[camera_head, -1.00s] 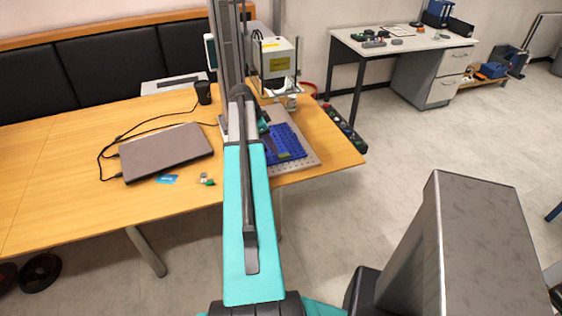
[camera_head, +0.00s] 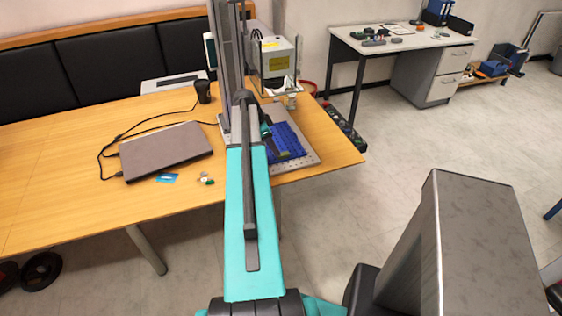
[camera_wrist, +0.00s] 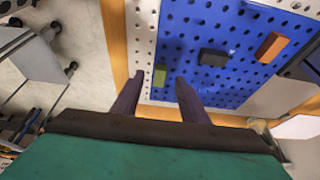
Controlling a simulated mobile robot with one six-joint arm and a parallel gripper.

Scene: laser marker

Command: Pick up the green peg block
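The green peg block (camera_wrist: 159,76) stands on the blue pegboard (camera_wrist: 180,40), near its left edge in the wrist view. My gripper (camera_wrist: 158,79) is open, with its two dark fingers spread on either side of the green block in that view. I cannot tell whether the fingertips are down at the block's height. Nothing is held. In the head view the blue pegboard (camera_head: 293,143) lies on the table to the right of my arm, and my arm hides part of it.
A black block (camera_wrist: 213,57) and an orange-brown block (camera_wrist: 272,46) sit on the pegboard to the right of the green one. The laser marker (camera_head: 275,57) stands behind the board. A closed laptop (camera_head: 165,152) lies to the left on the table (camera_head: 60,170).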

